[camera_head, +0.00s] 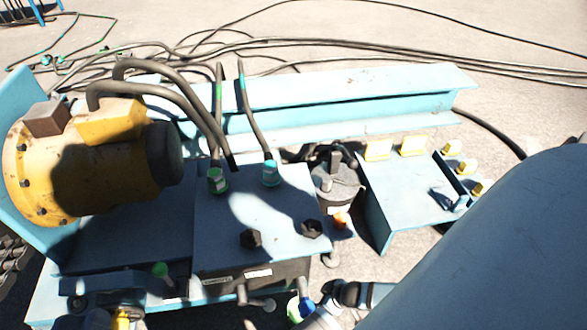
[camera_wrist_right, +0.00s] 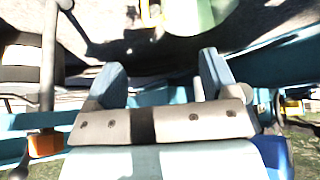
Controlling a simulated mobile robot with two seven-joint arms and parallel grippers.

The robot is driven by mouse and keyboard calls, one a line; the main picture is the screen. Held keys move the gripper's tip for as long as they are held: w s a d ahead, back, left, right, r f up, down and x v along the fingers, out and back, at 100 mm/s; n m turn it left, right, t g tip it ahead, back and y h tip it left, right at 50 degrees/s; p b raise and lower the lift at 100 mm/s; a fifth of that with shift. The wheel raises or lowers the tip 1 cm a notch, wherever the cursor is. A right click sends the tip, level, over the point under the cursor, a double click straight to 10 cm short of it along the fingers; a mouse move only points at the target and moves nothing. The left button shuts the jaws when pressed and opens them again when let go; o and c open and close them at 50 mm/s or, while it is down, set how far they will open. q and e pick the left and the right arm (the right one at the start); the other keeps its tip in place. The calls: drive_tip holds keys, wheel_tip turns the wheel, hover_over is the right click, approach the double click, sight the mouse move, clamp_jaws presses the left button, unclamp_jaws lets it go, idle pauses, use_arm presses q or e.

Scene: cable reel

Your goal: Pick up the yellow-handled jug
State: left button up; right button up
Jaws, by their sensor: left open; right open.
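A pale container with a green part (camera_head: 293,308) is at the bottom middle of the head view, partly hidden by the machine. It may be the jug, but no yellow handle can be told there. My right gripper (camera_head: 306,309) is right beside it, with a blue fingertip showing. In the right wrist view, my right gripper (camera_wrist_right: 168,78) is open with nothing between its two blue fingers. A pale green rounded body (camera_wrist_right: 205,14) lies beyond the fingers, cut by the top edge. I cannot make out my left gripper.
A light-blue machine block (camera_head: 255,220) with hose fittings fills the middle. A yellow motor (camera_head: 90,160) stands at the left. A blue beam (camera_head: 330,95) and dark hoses (camera_head: 300,45) lie behind. A blue box (camera_head: 410,190) stands at the right. Open ground lies at the back.

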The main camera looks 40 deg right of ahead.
use_arm(q)
drive_tip(key=f+m+b, duration=0.1)
drive_tip(key=b, duration=0.1)
drive_tip(key=w+a+f+m+b, duration=0.1)
drive_tip(key=m+b, duration=0.1)
drive_tip(key=b, duration=0.1)
drive_tip(key=w+f+m+b, duration=0.1)
drive_tip(key=b, duration=0.2)
drive_tip(key=shift+w+a+f+t+h, duration=0.1)
drive_tip(key=shift+w+a+t+h, duration=0.1)
drive_tip(key=shift+t+h, duration=0.1)
use_arm(e)
drive_tip(key=x, duration=1.3)
drive_tip(key=shift+a, duration=0.15)
clamp_jaws()
